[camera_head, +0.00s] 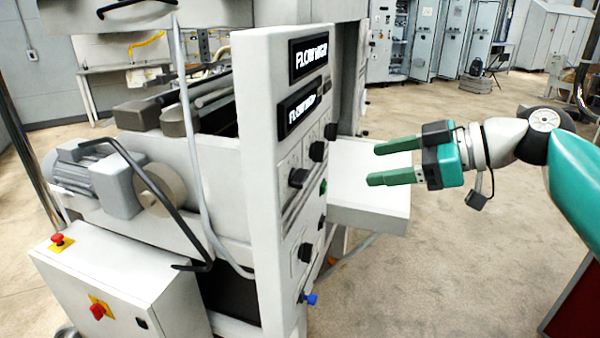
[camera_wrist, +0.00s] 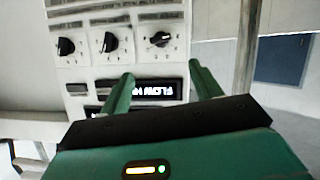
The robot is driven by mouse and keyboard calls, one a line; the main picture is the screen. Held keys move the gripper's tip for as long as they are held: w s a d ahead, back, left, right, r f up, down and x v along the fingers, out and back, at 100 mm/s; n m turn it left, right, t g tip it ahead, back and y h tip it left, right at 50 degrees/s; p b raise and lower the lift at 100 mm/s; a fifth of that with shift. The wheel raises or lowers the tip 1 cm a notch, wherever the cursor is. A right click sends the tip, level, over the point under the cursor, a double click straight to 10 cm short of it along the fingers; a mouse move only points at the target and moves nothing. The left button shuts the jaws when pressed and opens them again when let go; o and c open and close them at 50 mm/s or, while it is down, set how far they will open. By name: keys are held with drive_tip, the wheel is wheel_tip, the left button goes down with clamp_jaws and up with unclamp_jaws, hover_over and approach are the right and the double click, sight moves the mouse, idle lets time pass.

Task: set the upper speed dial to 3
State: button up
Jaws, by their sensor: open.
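The machine's pale control panel (camera_head: 283,120) carries several black dials, such as one on its upper part (camera_head: 317,151) and one lower down (camera_head: 298,178). In the wrist view three round dials sit in a row: left (camera_wrist: 66,46), middle (camera_wrist: 110,42) and right (camera_wrist: 160,38). The scale marks are too small to read, so I cannot tell which is the upper speed dial or its setting. My gripper (camera_head: 374,164) is open and empty, to the right of the panel and apart from it. In the wrist view its fingers (camera_wrist: 161,72) point toward the panel.
Two black displays, upper (camera_head: 309,54) and lower (camera_head: 303,106), sit on the panel. A white shelf (camera_head: 370,190) juts out below my gripper. A grey hose (camera_head: 190,140) hangs left of the panel. The floor on the right is mostly clear.

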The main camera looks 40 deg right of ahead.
sight(303, 176)
drive_tip(key=x, duration=1.4)
drive_tip(key=shift+a, duration=0.1)
drive_tip(key=c, duration=1)
